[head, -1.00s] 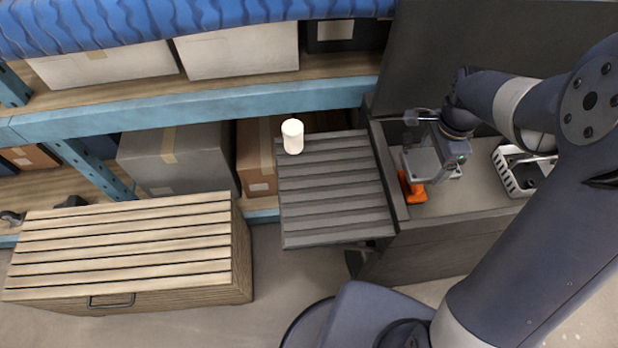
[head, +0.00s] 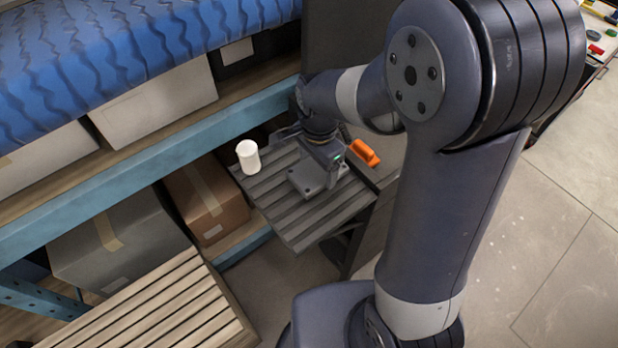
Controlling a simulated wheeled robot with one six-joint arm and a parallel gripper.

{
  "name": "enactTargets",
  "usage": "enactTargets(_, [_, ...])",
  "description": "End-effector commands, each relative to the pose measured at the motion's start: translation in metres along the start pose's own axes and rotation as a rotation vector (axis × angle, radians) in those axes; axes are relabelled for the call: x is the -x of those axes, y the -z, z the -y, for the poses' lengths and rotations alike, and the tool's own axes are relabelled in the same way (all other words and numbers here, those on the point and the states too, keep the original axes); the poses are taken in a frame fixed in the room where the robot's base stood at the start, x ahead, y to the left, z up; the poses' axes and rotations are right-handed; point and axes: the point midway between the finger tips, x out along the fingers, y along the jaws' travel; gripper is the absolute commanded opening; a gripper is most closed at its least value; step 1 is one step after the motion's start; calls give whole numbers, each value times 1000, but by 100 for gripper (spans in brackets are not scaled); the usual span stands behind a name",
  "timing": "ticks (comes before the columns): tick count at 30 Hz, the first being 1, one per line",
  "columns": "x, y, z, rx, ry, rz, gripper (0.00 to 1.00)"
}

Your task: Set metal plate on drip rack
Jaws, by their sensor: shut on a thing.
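The grey metal plate (head: 308,181) is over the dark slatted drip rack (head: 292,228), towards its right side. My gripper (head: 327,166) is shut on the plate at its upper right side. I cannot tell whether the plate touches the slats or hangs just above them. The fingertips are small and partly hidden by the gripper body. A white cylinder (head: 248,157) stands upright at the rack's upper left corner, apart from the plate.
An orange object (head: 365,152) lies on the dark counter right of the rack. A blue-edged shelf (head: 150,151) with boxes runs along the left. A brown box (head: 207,199) sits under it. A wooden slatted chest (head: 165,308) is at lower left. The rack's front slats are clear.

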Motion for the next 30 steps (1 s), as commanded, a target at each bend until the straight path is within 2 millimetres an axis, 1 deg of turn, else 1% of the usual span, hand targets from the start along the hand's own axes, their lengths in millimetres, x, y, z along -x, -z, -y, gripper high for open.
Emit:
enactTargets(1, [-7, 0, 0, 0, -2, 1, 40])
enactTargets(5, [-17, 0, 0, 0, -1, 0, 40])
enactTargets(13, [-49, 0, 0, 0, -1, 0, 40])
enactTargets(16, [-53, 0, 0, 0, 1, 0, 40])
enactTargets(23, [-53, 0, 0, 0, 2, -1, 40])
enactTargets(26, [-57, 0, 0, 0, 2, -1, 40])
enactTargets(27, [-58, 0, 0, 0, 1, 0, 77])
enactTargets(30, [-56, 0, 0, 0, 1, 0, 85])
